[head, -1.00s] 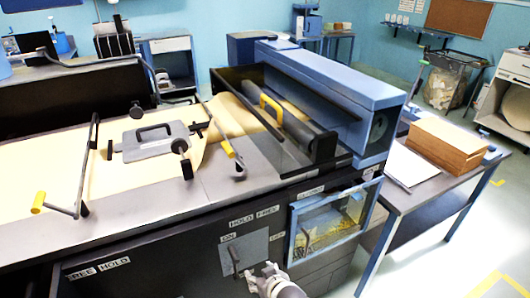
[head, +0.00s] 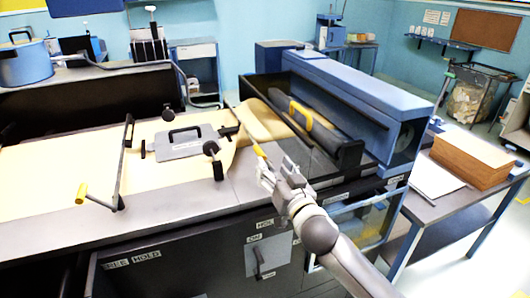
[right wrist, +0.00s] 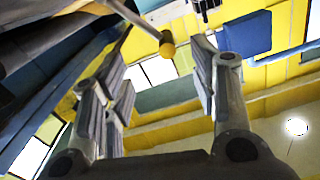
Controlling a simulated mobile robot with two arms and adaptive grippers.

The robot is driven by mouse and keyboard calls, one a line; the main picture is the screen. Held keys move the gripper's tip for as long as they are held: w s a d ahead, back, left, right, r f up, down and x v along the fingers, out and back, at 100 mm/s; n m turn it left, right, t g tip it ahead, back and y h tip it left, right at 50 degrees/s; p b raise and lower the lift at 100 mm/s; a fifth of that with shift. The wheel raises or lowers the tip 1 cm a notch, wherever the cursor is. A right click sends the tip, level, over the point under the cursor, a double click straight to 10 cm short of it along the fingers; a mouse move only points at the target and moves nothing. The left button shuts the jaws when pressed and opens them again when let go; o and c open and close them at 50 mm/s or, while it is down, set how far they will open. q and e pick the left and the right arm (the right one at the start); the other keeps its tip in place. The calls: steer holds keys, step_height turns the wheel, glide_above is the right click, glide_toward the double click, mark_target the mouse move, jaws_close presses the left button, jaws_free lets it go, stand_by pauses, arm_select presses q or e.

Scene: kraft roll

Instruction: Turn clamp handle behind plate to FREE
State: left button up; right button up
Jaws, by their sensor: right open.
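A grey plate (head: 185,143) with a black grip lies on the brown paper of the bench. To its right, a clamp handle with a yellow end (head: 260,150) stands at the bench edge; my gripper hides its lower part. My right gripper (head: 265,173) is open, close to this handle, with nothing seen held. In the right wrist view the yellow end (right wrist: 167,46) shows beyond the gap between the open fingers (right wrist: 158,85), apart from them. A second yellow-ended handle (head: 82,193) is at the left. The label under the right handle is partly covered.
A FREE HOLD label (head: 132,258) is on the bench front, left. The paper roll housing (head: 350,95) stands to the right. A side table (head: 420,195) bears a stack of brown sheets.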

mark_target(263, 153)
steer(key=shift+p+x, duration=0.65)
steer(key=shift+x, duration=3.55)
